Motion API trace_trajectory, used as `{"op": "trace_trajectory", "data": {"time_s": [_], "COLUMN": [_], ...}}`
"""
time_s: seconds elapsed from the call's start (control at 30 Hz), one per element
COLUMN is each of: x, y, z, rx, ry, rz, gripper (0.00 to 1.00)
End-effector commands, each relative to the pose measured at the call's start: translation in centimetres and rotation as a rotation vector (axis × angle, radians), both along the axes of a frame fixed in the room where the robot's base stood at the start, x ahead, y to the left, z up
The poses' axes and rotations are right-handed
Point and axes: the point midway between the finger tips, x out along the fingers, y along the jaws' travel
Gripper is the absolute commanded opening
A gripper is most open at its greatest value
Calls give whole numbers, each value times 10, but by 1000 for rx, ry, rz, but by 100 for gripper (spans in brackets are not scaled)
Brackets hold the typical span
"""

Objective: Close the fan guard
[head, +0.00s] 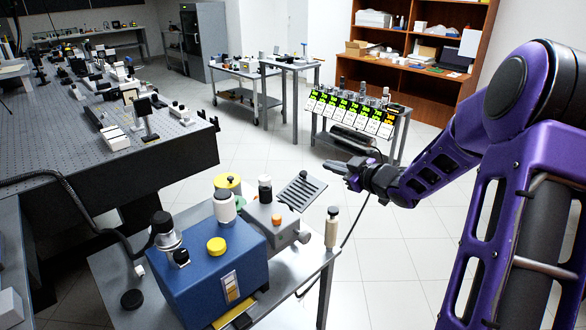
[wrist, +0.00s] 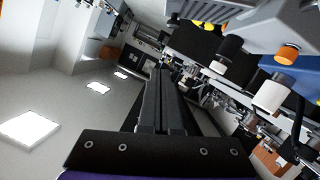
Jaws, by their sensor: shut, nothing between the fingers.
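The fan guard (head: 302,190) is a dark slotted panel. It stands tilted up at the right side of a grey pump-like unit (head: 268,216) with an orange knob. In the wrist view a slotted grey piece, apparently the guard (wrist: 212,10), is cut off by the top edge. My gripper (head: 332,170) is shut and empty, a little right of the guard and apart from it in the head view. Its closed dark fingers also point forward in the wrist view (wrist: 160,78).
The unit stands on a small grey table (head: 320,262) beside a blue machine (head: 205,270) with bottles and caps on top. A cart with yellow-green labels (head: 350,112) is behind my gripper. The floor at right is clear.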

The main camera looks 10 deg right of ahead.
Motion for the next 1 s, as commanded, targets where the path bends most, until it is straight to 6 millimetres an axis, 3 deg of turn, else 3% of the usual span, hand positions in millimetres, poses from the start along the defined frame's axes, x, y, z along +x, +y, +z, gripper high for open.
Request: {"op": "trace_trajectory", "data": {"time_s": [0.13,0.27,0.77,1.0], "x": [-11,-9,70,77], "y": [3,8,56,46], "z": [-5,-7,-30,-59], "rx": [43,50,50,49], "ry": [-4,-6,-6,-4], "rz": [34,46,43,41], "gripper": [0,0,0,0]}}
